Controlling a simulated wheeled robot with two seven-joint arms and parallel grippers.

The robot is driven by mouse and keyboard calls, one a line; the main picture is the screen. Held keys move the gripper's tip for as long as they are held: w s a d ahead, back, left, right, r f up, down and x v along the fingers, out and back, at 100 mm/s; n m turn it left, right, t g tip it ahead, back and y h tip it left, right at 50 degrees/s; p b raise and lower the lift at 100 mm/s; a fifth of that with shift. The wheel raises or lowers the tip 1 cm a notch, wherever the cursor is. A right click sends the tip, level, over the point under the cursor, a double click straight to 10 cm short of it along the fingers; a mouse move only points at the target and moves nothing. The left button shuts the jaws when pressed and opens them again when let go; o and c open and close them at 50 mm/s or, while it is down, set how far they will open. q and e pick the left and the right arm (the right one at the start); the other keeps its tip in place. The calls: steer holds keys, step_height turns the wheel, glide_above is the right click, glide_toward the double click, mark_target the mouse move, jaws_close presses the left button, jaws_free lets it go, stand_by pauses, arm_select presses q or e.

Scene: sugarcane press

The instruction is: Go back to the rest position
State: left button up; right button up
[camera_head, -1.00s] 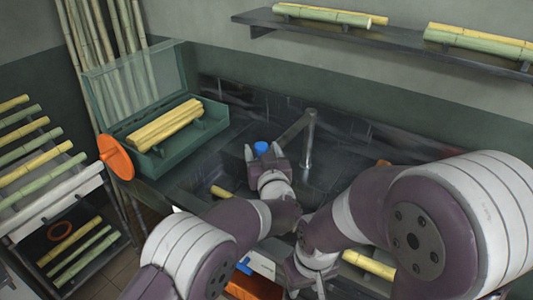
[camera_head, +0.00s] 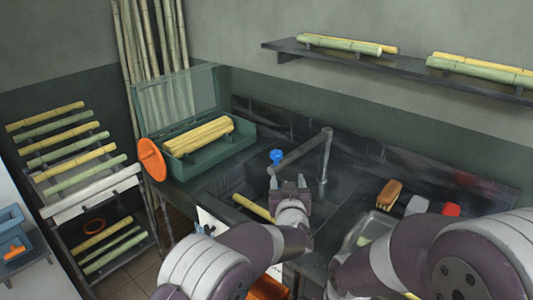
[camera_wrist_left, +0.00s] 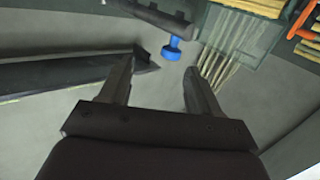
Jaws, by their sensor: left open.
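My left gripper (camera_head: 288,184) is raised over the sink area in the head view, in front of the faucet (camera_head: 326,155). Its two fingers are apart. In the left wrist view, the gripper (camera_wrist_left: 160,78) has nothing between its fingers. The faucet's blue knob (camera_head: 276,156) is just beyond the fingertips in the head view; the blue knob (camera_wrist_left: 171,50) also shows past the fingers in the wrist view. My right arm enters at the lower right of the head view, and its gripper is out of the picture.
A green press box (camera_head: 205,158) holding yellow cane, with an orange wheel (camera_head: 151,159), stands left of the sink. A brush (camera_head: 390,194) and a red item (camera_head: 451,209) lie right of it. A cane rack (camera_head: 80,200) is at left, a wall shelf (camera_head: 400,64) above.

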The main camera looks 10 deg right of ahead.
arm_select(q)
steer(key=s+f+m+g+h, duration=0.25)
steer(key=s+f+g, duration=0.35)
steer(key=f, duration=0.4)
steer(key=s+a+f+g+y+p, duration=0.25)
steer(key=s+a+g, duration=0.35)
steer(key=s+a, duration=0.5)
steer(key=s+a+r+n+g+y+p, duration=0.1)
steer(key=s+a+r, duration=0.2)
steer(key=s+a, duration=0.4)
steer(key=s+a+r+n+g+y+p, duration=0.1)
steer(key=s+a, duration=0.7)
steer(key=a, duration=0.8)
step_height(320, 180, up, 2)
steer(key=shift+r+n+g+y+p, duration=0.1)
steer(key=shift+n+g+y+p, duration=0.2)
steer(key=shift+n+g, duration=0.45)
steer(key=shift+s, duration=0.15)
